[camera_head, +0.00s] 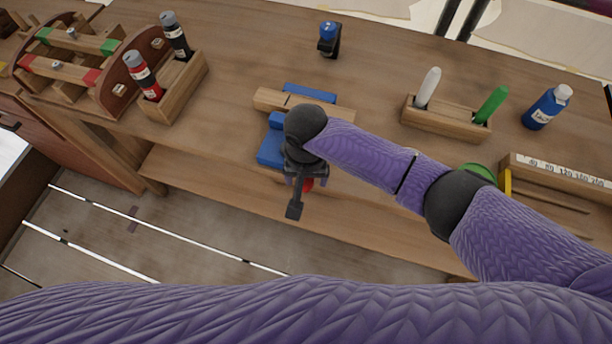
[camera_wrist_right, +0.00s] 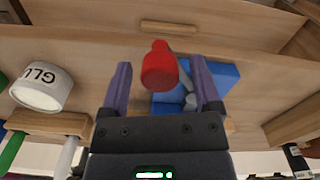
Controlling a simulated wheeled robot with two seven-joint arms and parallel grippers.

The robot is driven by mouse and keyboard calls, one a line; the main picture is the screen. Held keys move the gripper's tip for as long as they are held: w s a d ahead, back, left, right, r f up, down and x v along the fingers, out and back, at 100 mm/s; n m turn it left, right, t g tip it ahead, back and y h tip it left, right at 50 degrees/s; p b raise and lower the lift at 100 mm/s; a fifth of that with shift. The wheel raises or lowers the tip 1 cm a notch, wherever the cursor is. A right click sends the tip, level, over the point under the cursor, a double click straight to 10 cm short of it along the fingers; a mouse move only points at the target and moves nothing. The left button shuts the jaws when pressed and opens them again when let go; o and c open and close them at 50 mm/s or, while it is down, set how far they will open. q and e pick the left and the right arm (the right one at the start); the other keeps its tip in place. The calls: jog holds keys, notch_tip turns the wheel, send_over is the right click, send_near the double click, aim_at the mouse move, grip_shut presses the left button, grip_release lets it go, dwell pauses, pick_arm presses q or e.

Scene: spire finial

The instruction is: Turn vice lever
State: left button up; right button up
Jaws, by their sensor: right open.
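The blue vice (camera_head: 270,150) with wooden jaw pieces (camera_head: 272,99) sits at the front edge of the workbench, partly hidden by my right arm. Its blue body also shows in the right wrist view (camera_wrist_right: 222,74). The red lever end (camera_wrist_right: 159,66) shows there between my right gripper's fingers, with a grey metal part behind it. A bit of red (camera_head: 308,184) shows below my wrist in the head view. My right gripper (camera_head: 306,172) is open, one finger on each side of the red end, with gaps visible (camera_wrist_right: 161,76). My left gripper is not in view.
On the bench are a wooden holder with bottles (camera_head: 178,88), a small blue-topped black item (camera_head: 328,40), a marker holder (camera_head: 445,119) and a blue glue bottle (camera_head: 547,107). A lower shelf (camera_head: 220,185) runs beneath. The bench behind the vice is mostly clear.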

grip_shut()
dwell(0.3)
jog(key=shift+r, duration=0.1)
dwell(1.0)
